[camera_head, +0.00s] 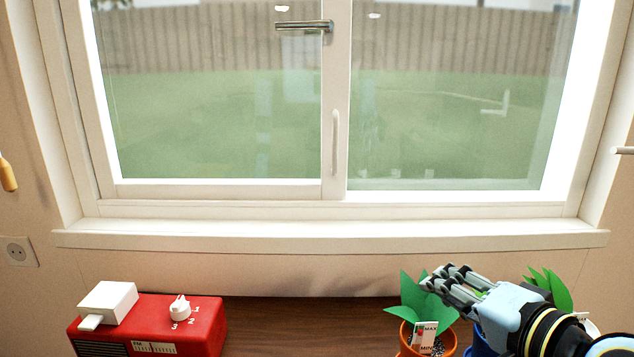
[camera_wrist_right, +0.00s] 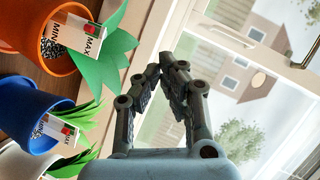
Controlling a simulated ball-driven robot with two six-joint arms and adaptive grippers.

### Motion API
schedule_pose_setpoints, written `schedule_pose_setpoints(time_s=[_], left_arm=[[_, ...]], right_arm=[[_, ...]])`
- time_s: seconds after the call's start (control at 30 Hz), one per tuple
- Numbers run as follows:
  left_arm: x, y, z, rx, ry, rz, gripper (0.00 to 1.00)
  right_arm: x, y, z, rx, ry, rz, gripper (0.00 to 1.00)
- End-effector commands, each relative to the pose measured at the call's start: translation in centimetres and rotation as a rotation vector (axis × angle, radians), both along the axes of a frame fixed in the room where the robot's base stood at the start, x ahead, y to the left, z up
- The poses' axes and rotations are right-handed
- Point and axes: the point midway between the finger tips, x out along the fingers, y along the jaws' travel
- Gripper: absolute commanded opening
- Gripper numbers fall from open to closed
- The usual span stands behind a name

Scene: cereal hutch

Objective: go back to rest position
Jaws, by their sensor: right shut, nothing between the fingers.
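My right gripper (camera_head: 452,284) is at the lower right of the head view, above and in front of the potted plants. Its fingers are shut and hold nothing. In the right wrist view my right gripper (camera_wrist_right: 166,72) points toward the window, with its fingertips together. My left gripper is not in view.
A wooden surface (camera_head: 300,318) below the window holds a red radio (camera_head: 205,325) at left and an orange pot (camera_head: 443,345) with a green plant at right. A blue pot (camera_wrist_right: 35,112) and a white pot (camera_wrist_right: 22,163) stand beside it. The surface's middle is clear.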

Motion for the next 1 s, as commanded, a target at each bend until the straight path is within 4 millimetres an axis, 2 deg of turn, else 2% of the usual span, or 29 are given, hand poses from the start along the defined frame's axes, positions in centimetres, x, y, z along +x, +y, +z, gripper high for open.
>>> schedule_pose_setpoints(time_s=[0.17, 0.4, 0.6, 0.8, 0.87, 0.9, 1.0], left_arm=[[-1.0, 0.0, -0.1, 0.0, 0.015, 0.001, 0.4], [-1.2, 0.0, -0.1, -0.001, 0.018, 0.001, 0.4], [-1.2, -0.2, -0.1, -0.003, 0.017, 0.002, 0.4], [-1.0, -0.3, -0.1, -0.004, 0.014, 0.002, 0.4], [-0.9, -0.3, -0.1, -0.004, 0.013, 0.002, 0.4], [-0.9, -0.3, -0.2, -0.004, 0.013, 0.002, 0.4], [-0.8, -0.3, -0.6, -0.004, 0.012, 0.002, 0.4]], right_arm=[[-4.7, -0.2, -3.1, -0.29, 0.11, 0.127, 0.0], [-12.1, -2.7, -6.6, -0.674, 0.295, 0.3, 0.0], [-18.0, -5.8, -8.0, -0.921, 0.459, 0.423, 0.0], [-23.2, -8.8, -7.9, -1.099, 0.615, 0.521, 0.0], [-24.7, -9.7, -7.7, -1.144, 0.661, 0.548, 0.0], [-25.1, -10.1, -8.3, -1.159, 0.684, 0.561, 0.0], [-24.3, -10.3, -11.6, -1.149, 0.693, 0.563, 0.0]])
